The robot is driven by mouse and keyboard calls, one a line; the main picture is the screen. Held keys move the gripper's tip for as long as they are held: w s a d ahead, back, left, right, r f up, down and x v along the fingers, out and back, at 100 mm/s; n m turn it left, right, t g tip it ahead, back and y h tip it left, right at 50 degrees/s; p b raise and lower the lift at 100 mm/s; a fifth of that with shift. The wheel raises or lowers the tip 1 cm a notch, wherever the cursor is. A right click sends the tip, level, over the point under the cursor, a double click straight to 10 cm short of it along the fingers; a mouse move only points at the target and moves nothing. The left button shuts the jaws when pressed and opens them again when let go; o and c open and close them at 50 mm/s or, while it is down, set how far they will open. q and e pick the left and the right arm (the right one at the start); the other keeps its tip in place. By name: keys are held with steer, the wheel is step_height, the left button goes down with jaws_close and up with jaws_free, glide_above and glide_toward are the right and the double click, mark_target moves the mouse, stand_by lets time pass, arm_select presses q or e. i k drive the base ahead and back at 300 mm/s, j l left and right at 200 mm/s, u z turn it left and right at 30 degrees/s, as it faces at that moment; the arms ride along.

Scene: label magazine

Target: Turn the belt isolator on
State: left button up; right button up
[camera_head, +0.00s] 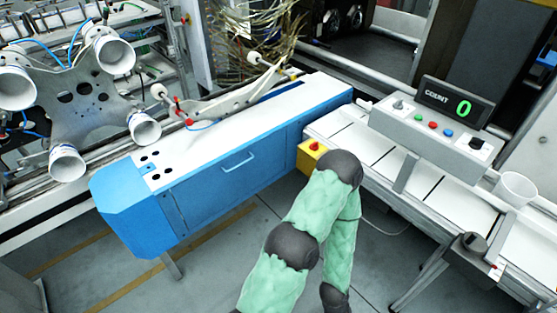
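A yellow box with a small red knob (313,147) sits at the near left end of the right-hand conveyor, beside the blue cabinet. Its red-on-yellow look fits an isolator, but I see no readable label and cannot tell which way the knob is turned. The dark joint of one of my green-covered arms overlaps its right edge in the picture. A grey control box (421,127) on the conveyor carries a black rotary knob (478,143) and red, green and blue buttons. Its display (454,104) reads COUNT 0. Neither of my grippers shows.
The blue cabinet (235,183) stands left of the yellow box. A white cup (515,188) stands on the right of the conveyor (425,183). A dark-topped device (472,243) is on its near edge. A machine with white cups (78,98) fills the left.

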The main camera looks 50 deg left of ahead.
mark_target(314, 147)
steer(key=u, duration=1.55)
steer(key=i+l+u, duration=0.5)
steer(key=i+j, duration=0.05)
steer(key=i, duration=0.05)
